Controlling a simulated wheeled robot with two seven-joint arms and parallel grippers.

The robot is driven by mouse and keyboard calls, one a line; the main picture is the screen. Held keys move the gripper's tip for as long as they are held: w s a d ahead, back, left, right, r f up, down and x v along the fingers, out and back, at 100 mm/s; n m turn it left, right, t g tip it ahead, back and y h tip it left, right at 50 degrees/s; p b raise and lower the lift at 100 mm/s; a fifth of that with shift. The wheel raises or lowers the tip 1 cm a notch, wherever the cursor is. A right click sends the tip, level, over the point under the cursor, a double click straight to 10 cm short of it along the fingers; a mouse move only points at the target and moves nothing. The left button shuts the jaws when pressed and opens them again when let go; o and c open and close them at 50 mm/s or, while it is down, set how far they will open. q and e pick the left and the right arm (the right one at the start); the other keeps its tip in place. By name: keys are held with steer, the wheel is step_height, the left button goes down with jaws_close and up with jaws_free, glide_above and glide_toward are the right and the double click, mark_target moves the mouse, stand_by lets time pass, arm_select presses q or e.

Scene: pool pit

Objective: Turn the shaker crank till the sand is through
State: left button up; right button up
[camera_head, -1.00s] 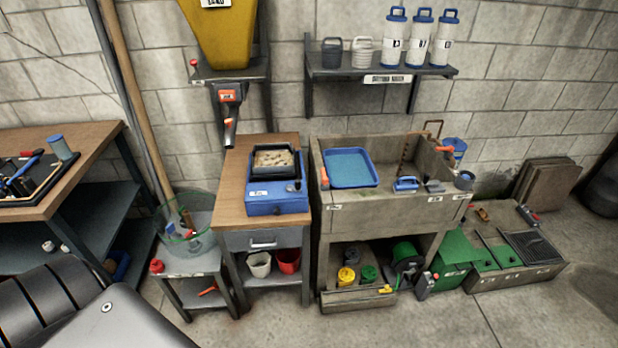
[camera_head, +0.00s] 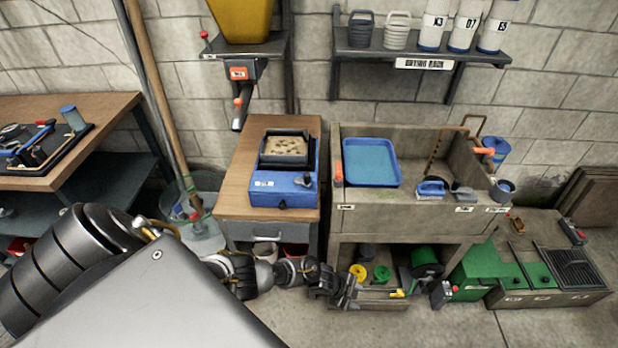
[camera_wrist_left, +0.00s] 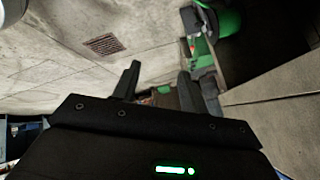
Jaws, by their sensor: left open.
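The blue shaker (camera_head: 284,188) stands on the wooden-topped cabinet, with a dark-framed tray of sand (camera_head: 286,147) on top. A small dark knob, perhaps the crank (camera_head: 304,180), shows at its front right; its shape is too small to make out. My left gripper (camera_head: 350,291) is low in front of the sink unit, below and right of the shaker and apart from it. In the left wrist view its two fingers (camera_wrist_left: 160,85) stand apart with nothing between them. My right gripper is not in view.
A concrete sink (camera_head: 400,213) with a blue tray (camera_head: 371,163) stands right of the cabinet (camera_head: 242,188). Green equipment (camera_head: 480,265) is on the floor at right. A shelf (camera_head: 420,54) and a yellow hopper (camera_head: 243,18) hang above. Open floor lies at front right.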

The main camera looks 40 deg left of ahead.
arm_select(q)
steer(key=w+d+r+m+g+h, duration=0.1)
steer(key=w+r+m, duration=0.7)
steer(key=w+r, duration=0.3)
step_height(320, 180, up, 31)
steer(key=m+g+y+b, duration=0.4)
steer(key=m+y, duration=0.3)
steer(key=m, duration=0.5)
glide_above(307, 173)
step_height(307, 173, down, 11)
steer(key=shift+r+p, duration=0.1)
steer(key=shift+p, duration=1.1)
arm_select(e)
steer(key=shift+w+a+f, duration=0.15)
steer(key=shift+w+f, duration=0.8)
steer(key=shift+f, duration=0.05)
arm_select(q)
jaws_close()
